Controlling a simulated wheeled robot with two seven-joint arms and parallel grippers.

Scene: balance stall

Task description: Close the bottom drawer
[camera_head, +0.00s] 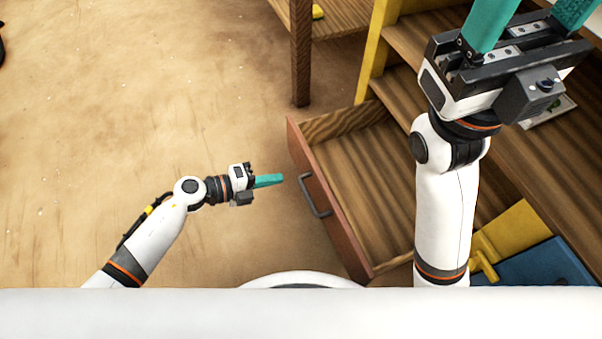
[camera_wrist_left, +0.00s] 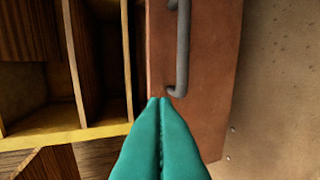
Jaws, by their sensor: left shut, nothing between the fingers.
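The bottom drawer (camera_head: 362,165) is pulled out from the wooden unit, and its inside looks empty. Its reddish-brown front (camera_head: 338,228) carries a grey bar handle (camera_head: 314,196). My left gripper (camera_head: 281,179) is shut and empty, its teal fingers pointing at the drawer front near the handle. In the left wrist view the closed fingertips (camera_wrist_left: 160,100) appear over the lower edge of the front (camera_wrist_left: 218,60), beside the handle (camera_wrist_left: 183,50); contact cannot be told. My right gripper (camera_head: 535,14) is at the upper right, its fingers spread apart and their tips cut off by the frame.
Wooden shelves (camera_head: 525,140) with a yellow post (camera_head: 374,50) stand on the right. My right arm crosses in front of them. Yellow (camera_head: 512,238) and blue (camera_head: 545,268) panels lie at the lower right. A table leg (camera_head: 301,55) stands behind the drawer.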

